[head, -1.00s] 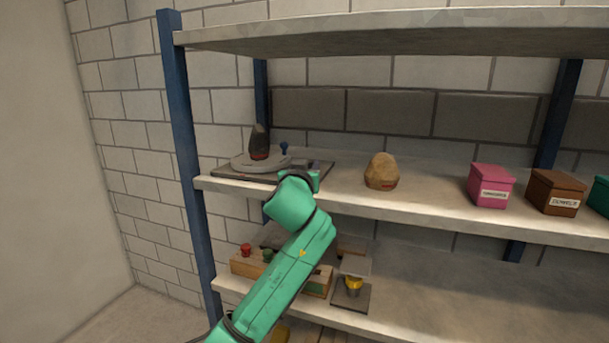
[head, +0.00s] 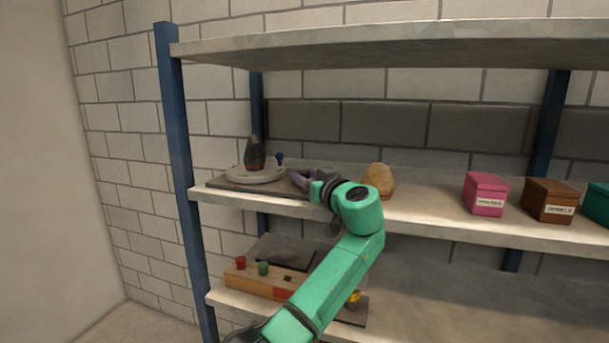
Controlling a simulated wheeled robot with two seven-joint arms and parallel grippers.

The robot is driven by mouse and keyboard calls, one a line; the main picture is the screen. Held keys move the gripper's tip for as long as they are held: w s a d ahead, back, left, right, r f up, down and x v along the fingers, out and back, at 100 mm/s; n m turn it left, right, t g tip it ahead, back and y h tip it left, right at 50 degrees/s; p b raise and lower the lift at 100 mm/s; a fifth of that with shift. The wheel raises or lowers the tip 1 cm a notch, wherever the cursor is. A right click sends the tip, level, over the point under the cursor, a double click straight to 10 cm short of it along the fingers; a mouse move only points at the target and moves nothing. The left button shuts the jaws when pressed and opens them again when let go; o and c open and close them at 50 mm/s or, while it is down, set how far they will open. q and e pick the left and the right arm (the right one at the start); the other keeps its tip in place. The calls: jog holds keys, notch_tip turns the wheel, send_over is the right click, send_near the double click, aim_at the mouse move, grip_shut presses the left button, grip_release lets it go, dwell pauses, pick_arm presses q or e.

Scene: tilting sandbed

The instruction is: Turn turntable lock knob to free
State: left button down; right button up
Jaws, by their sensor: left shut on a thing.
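The turntable (head: 238,174), a pale round disc on a dark base plate (head: 225,185), sits at the left end of the middle shelf. A dark pointed stone (head: 255,153) with a reddish foot stands on the disc. A small blue knob (head: 280,157) stands up at the disc's right rear, apart from the gripper. My left gripper (head: 297,178) is at the right side of the base plate, low beside the disc. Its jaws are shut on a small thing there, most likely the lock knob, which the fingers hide. My right gripper is out of view.
A tan stone (head: 382,180) stands just behind and right of my left wrist. Pink (head: 485,193) and brown (head: 549,196) lidded boxes stand farther right. The upper shelf (head: 400,43) overhangs. A wooden block (head: 250,280) with red and green knobs is on the lower shelf.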

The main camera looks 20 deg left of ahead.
pick_arm(q)
jog(key=shift+f, duration=0.1)
jog(key=shift+c, duration=1.9)
grip_release()
jog(key=b+v, duration=0.2)
jog(key=v, duration=0.3)
jog(key=shift+d+f+b, duration=0.15)
jog(key=shift+f+b, duration=0.15)
jog(key=shift+b, duration=0.1)
jog(key=b+v, duration=0.2)
jog(key=v, duration=0.7)
jog(key=shift+s+r+b, duration=0.25)
jog(key=shift+r+b, duration=0.05)
jog(key=shift+r, duration=0.05)
jog(key=shift+w+d, duration=0.1)
